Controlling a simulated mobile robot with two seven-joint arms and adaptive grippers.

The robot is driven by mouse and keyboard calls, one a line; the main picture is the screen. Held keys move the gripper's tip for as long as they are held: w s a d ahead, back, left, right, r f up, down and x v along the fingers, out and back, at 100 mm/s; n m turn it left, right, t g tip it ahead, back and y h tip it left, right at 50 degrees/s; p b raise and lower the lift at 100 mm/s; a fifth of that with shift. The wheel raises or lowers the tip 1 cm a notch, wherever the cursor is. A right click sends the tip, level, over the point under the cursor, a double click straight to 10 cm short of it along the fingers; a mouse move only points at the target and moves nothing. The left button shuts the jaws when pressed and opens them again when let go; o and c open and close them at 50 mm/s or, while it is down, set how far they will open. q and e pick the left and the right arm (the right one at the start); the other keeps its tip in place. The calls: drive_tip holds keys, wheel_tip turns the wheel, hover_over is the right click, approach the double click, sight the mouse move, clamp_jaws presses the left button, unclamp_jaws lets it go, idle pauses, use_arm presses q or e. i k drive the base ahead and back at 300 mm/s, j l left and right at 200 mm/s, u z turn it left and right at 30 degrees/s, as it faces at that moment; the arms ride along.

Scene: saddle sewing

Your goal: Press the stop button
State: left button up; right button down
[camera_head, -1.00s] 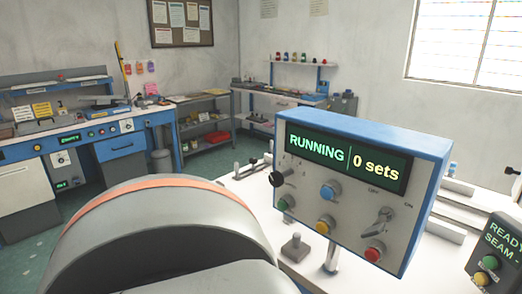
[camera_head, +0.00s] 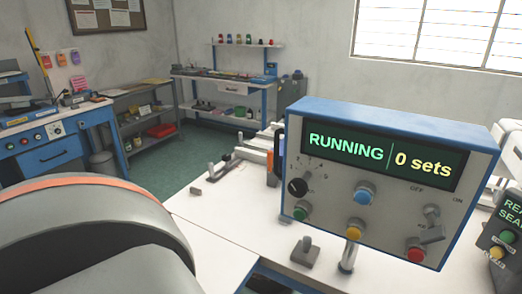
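A blue and white control box (camera_head: 383,125) stands on a post over the white table in the right half of the head view. Its screen (camera_head: 384,155) reads "RUNNING" and "0 sets". A red button (camera_head: 416,251), which looks like the stop button, is at the lower right of its face. A green button (camera_head: 301,210), a yellow button (camera_head: 356,228) and a blue button (camera_head: 363,195) are also on the face, with a black knob (camera_head: 297,187) and an OFF/ON lever switch (camera_head: 432,225). Neither of my grippers is in view.
The white table (camera_head: 215,215) extends under the box. A small grey block-like part (camera_head: 305,252) stands before the post. A second box (camera_head: 507,228) with green and yellow buttons is partly cut off at the right edge. A blue workbench (camera_head: 50,155) and shelves are behind.

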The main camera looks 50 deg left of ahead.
sight(415, 256)
drive_tip(key=k+j, duration=0.1)
drive_tip(key=j, duration=0.35)
drive_tip(key=k+j+u, duration=0.1)
drive_tip(key=j, duration=0.3)
drive_tip(key=k+j, duration=0.15)
drive_tip(key=j, duration=0.3)
drive_tip(key=k+j+u, duration=0.1)
drive_tip(key=j, duration=0.35)
